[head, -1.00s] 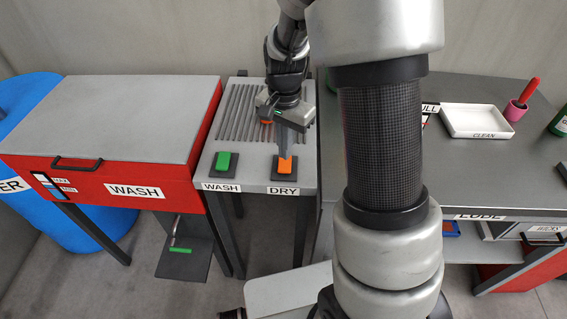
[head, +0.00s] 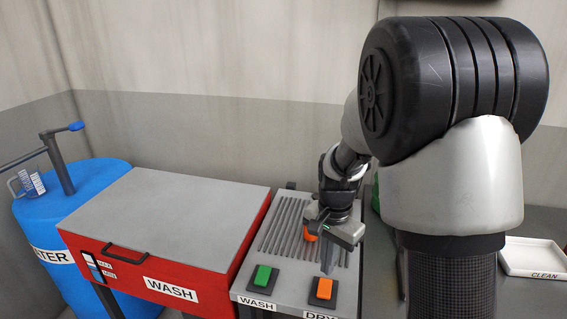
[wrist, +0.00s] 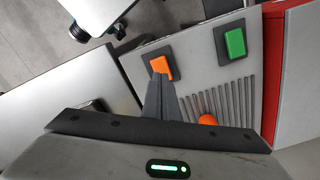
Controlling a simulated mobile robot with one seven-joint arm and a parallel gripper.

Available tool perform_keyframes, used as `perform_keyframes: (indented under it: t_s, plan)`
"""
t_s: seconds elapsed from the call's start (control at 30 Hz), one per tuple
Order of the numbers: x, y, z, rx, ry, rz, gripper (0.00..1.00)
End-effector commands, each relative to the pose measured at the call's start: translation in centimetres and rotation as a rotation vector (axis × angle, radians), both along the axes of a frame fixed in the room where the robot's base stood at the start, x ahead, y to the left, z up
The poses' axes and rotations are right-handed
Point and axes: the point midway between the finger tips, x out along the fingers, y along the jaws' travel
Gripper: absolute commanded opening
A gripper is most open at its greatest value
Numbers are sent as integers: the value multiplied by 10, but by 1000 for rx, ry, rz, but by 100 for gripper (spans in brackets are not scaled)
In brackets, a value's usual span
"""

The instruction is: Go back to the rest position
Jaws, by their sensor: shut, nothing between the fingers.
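My gripper (head: 327,262) is shut and empty, its fingers pointing down above the control panel (head: 262,283). It also shows in the wrist view (wrist: 158,78), where the closed fingertips overlap the near side of the orange DRY button (wrist: 162,66). In the head view the fingertips are just above and behind the orange DRY button (head: 323,289); I cannot tell whether they touch it. The green WASH button (head: 263,276) is to its left. An orange round part (head: 309,235) shows on the ribbed plate behind the gripper.
The red wash box (head: 150,255) with its grey lid stands left of the panel. A blue water barrel (head: 70,212) with a pump handle is farther left. The lube table (head: 530,227) with a white CLEAN tray (head: 536,258) is at the right. A wall closes off the back.

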Motion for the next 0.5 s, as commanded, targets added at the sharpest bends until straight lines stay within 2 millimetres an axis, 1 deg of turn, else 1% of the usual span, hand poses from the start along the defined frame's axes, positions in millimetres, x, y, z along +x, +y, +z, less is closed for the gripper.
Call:
perform_keyframes:
  t_s: [0.03, 0.07, 0.17, 0.2, 0.27, 0.3, 0.37, 0.4, 0.47, 0.5]
  plan:
    - [-2, 1, 17, 6, -21, 20, 0]
    - [-5, 1, 27, 9, -34, 39, 0]
    - [-21, 2, 72, 19, -95, 129, 0]
    - [-30, 3, 91, 20, -123, 177, 0]
    - [-46, 3, 119, 15, -168, 252, 0]
    - [-57, 3, 136, 10, -197, 301, 0]
    - [-75, 4, 159, -4, -240, 376, 0]
    - [-87, 4, 173, -18, -269, 426, 0]
    - [-105, 3, 192, -43, -312, 499, 0]
    - [-117, 3, 203, -61, -337, 544, 0]
